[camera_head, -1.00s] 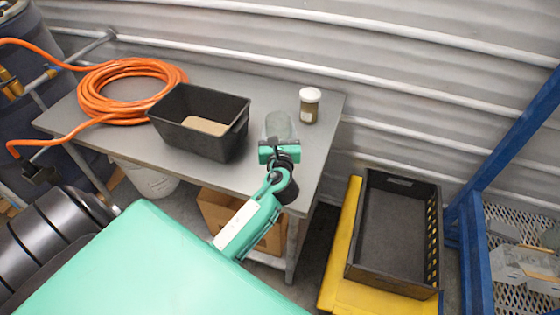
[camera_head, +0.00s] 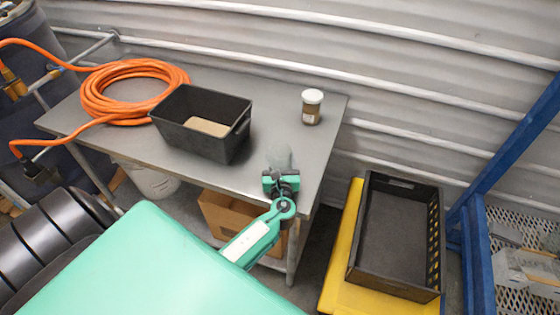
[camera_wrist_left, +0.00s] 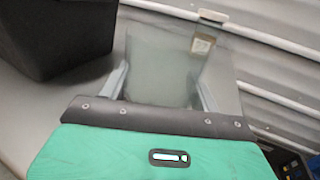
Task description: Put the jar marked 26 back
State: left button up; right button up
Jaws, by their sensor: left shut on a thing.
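My left gripper (camera_head: 280,172) is shut on a clear, greyish see-through jar (camera_head: 279,155), near the front right edge of the grey table (camera_head: 262,98). In the left wrist view the held jar (camera_wrist_left: 158,65) stands between the two fingers; I see no readable number on it. I cannot tell whether its base touches the table. A second jar (camera_head: 312,108), with a white lid, brown contents and a small label, stands upright at the table's back right. It also shows in the left wrist view (camera_wrist_left: 202,44), its label too blurred to read. My right gripper is not in view.
A black bin (camera_head: 205,140) with tan material inside stands left of the held jar. A coiled orange hose (camera_head: 125,112) lies at the table's left. Right of the table, a black crate (camera_head: 352,262) rests on a yellow surface (camera_head: 338,270), beside a blue frame (camera_head: 480,245).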

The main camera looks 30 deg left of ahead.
pick_arm(q)
jog(key=shift+f, duration=0.1)
jog(key=o, duration=1.2)
jog(key=shift+c, duration=0.2)
jog(key=shift+s+d, duration=0.1)
jog(key=b+v, duration=0.3)
jog(key=v, duration=0.7)
jog(key=shift+s+d, duration=0.2)
jog(key=shift+s, duration=0.15)
jog(key=shift+s+d, duration=0.3)
jog(key=shift+s, duration=0.1)
